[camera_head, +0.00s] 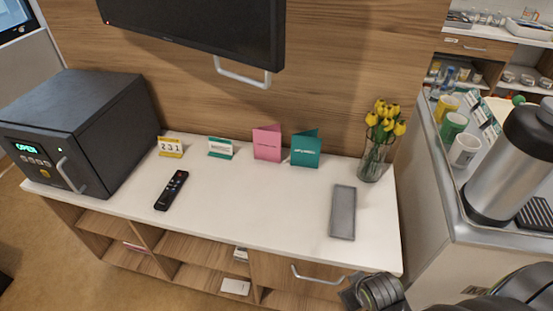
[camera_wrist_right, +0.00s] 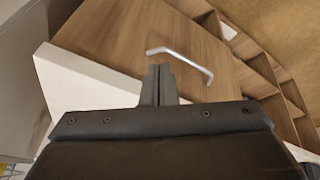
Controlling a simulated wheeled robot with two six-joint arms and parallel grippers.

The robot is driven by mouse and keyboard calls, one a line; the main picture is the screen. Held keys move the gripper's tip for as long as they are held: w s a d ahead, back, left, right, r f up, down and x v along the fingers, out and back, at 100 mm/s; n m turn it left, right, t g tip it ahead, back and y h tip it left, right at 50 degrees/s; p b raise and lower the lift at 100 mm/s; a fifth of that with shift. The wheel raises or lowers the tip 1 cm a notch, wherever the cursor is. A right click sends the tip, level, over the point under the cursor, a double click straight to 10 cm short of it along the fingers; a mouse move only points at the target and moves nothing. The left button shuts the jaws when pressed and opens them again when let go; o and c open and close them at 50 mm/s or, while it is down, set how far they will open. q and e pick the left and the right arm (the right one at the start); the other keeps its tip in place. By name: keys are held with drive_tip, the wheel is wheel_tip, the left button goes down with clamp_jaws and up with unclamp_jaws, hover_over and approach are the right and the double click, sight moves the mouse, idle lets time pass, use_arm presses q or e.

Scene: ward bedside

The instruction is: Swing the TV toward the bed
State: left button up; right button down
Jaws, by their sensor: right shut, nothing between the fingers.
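The black TV (camera_head: 205,28) hangs on the wood-panelled wall at the top of the head view, and its upper part is cut off. A light grey handle (camera_head: 243,74) sticks out below its lower edge. The bed is not in view. My right gripper (camera_head: 352,295) is at the bottom right of the head view, by the front of the cabinet, far below the TV handle. In the right wrist view its fingers (camera_wrist_right: 158,85) are together and empty, close to a drawer handle (camera_wrist_right: 182,60); I cannot tell whether they touch it. My left gripper is not in view.
The white cabinet top (camera_head: 265,205) holds a black safe (camera_head: 75,125), a remote (camera_head: 171,190), cards, a grey tray (camera_head: 342,212) and a vase of yellow flowers (camera_head: 377,150). A counter with cups and a metal urn (camera_head: 512,165) stands at the right. The middle top is mostly clear.

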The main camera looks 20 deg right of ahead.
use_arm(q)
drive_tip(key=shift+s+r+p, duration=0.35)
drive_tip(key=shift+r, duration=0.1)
use_arm(e)
drive_tip(key=w+a+r+n+t+y, duration=0.2)
drive_tip(key=w+a+r+n+t, duration=0.2)
drive_tip(key=r, duration=1.1)
drive_tip(key=w+a+r+n+t+y, duration=0.3)
drive_tip(key=w+r+n, duration=0.7)
drive_tip(key=r, duration=0.6)
drive_tip(key=w+a+r+n+t+y, duration=0.2)
drive_tip(key=w+a+r+n+t, duration=0.3)
drive_tip(key=r, duration=1)
drive_tip(key=w+a+n, duration=0.2)
drive_tip(key=w, duration=0.1)
drive_tip(key=shift+w+a+r+t+y, duration=0.15)
drive_tip(key=shift+w+r+t+y, duration=0.15)
drive_tip(key=shift+t, duration=0.1)
